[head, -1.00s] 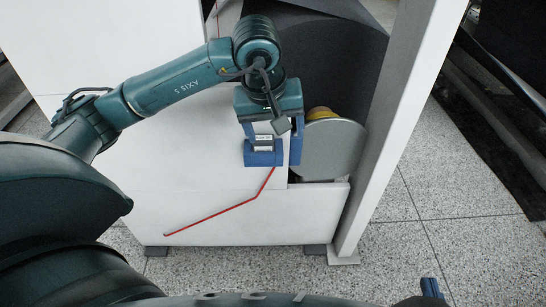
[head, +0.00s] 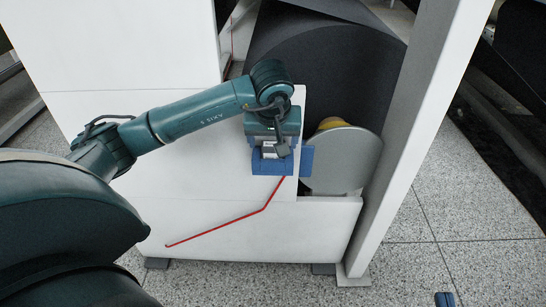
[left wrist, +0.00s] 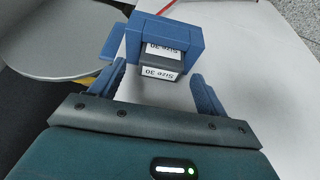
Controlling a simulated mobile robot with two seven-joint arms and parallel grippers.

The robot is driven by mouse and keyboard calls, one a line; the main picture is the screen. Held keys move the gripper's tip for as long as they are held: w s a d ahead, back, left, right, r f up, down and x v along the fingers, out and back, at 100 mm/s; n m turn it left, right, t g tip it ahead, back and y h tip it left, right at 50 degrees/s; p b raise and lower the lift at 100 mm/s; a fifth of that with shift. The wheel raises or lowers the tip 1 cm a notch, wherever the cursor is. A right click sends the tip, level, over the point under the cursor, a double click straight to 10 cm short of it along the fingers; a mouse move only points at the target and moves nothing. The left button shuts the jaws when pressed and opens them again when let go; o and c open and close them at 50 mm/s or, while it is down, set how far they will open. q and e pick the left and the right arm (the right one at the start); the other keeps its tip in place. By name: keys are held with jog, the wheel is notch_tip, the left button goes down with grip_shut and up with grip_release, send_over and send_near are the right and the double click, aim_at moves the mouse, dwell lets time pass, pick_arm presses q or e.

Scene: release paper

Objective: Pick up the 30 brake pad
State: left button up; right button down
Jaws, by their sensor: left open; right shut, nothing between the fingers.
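The 30 brake pad (left wrist: 161,73) is a dark block with white "Size 30" labels, seen in the left wrist view inside a blue holder (left wrist: 176,34). The holder also shows in the head view (head: 271,168), fixed at the white panel's upper right edge. My left gripper (left wrist: 153,86) is open, one finger on either side of the pad's near end, with visible gaps. In the head view my left gripper (head: 275,138) hangs just above the holder and partly hides the pad. Only a blue tip of my right gripper (head: 445,299) shows at the bottom edge; it is shut and empty.
A round grey disc (head: 340,162) with a yellow hub stands right of the holder, before a large dark roll (head: 318,65). A white post (head: 425,120) rises further right. A red line (head: 215,228) runs across the white panel. Speckled floor (head: 410,275) is clear at right.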

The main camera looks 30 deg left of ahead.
pick_arm(q)
jog(key=shift+x, duration=0.85)
jog(key=c, duration=1.1)
jog(key=shift+r, duration=0.15)
jog(key=shift+c, duration=0.2)
